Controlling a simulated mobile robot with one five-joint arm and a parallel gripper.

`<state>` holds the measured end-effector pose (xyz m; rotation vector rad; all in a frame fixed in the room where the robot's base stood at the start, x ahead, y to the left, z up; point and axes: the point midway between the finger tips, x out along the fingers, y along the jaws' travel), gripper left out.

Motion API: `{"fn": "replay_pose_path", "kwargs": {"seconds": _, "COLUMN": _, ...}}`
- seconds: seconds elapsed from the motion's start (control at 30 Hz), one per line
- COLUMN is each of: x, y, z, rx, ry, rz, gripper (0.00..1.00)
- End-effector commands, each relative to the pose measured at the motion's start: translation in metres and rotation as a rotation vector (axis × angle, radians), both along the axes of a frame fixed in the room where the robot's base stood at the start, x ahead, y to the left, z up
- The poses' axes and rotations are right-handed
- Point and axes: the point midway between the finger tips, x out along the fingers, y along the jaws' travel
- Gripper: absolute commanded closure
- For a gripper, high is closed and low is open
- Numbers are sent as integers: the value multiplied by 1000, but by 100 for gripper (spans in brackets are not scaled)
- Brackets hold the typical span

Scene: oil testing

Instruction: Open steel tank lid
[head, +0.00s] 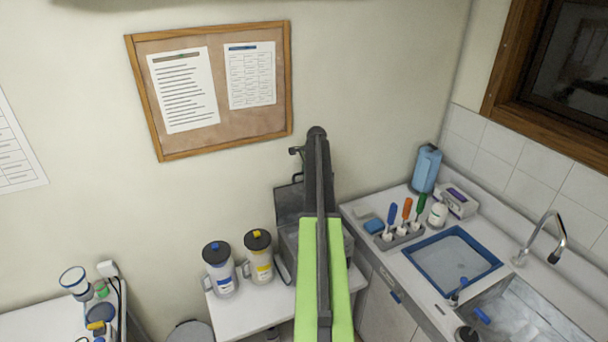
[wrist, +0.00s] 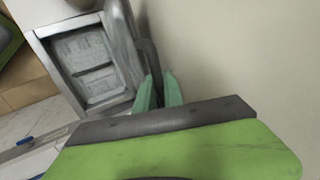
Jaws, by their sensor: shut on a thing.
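The steel tank (head: 290,240) stands on the white table, partly hidden behind my arm. Its grey lid (head: 288,204) is raised, standing up at the back against the wall side. In the wrist view the tank rim (wrist: 110,103) surrounds an open, visible interior. The lid (wrist: 124,45) stands steeply beside the opening, with its dark loop handle (wrist: 152,58) on the outer side. My gripper (wrist: 160,90) has its green fingers closed at the lower end of that handle. In the head view my arm hides the gripper.
Two lidded jugs, one blue-marked (head: 220,270) and one yellow-marked (head: 259,257), stand left of the tank on the table (head: 240,313). At the right is a counter with a tool rack (head: 400,236), a blue-rimmed basin (head: 452,262) and a sink. The wall is close behind the lid.

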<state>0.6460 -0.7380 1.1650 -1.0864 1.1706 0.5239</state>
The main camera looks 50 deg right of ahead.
Motion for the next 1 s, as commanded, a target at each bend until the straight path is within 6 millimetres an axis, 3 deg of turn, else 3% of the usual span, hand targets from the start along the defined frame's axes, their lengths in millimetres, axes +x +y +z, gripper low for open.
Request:
{"fn": "replay_pose_path", "kwargs": {"seconds": 0.03, "x": 1, "y": 0, "z": 0, "rx": 0, "ry": -1, "rz": -1, "gripper": 100}}
{"fn": "replay_pose_path", "kwargs": {"seconds": 0.07, "x": 1, "y": 1, "z": 0, "rx": 0, "ry": -1, "rz": 0, "gripper": 85}}
{"fn": "replay_pose_path", "kwargs": {"seconds": 0.2, "x": 2, "y": 2, "z": 0, "rx": 1, "ry": 0, "rz": 3, "gripper": 67}}
{"fn": "replay_pose_path", "kwargs": {"seconds": 0.7, "x": 4, "y": 5, "z": 2, "rx": 4, "ry": -1, "rz": 6, "gripper": 67}}
{"fn": "replay_pose_path", "kwargs": {"seconds": 0.87, "x": -2, "y": 8, "z": 18, "rx": 3, "ry": -2, "rz": 5, "gripper": 67}}
{"fn": "replay_pose_path", "kwargs": {"seconds": 1.0, "x": -11, "y": 12, "z": 43, "rx": 2, "ry": -1, "rz": 4, "gripper": 67}}
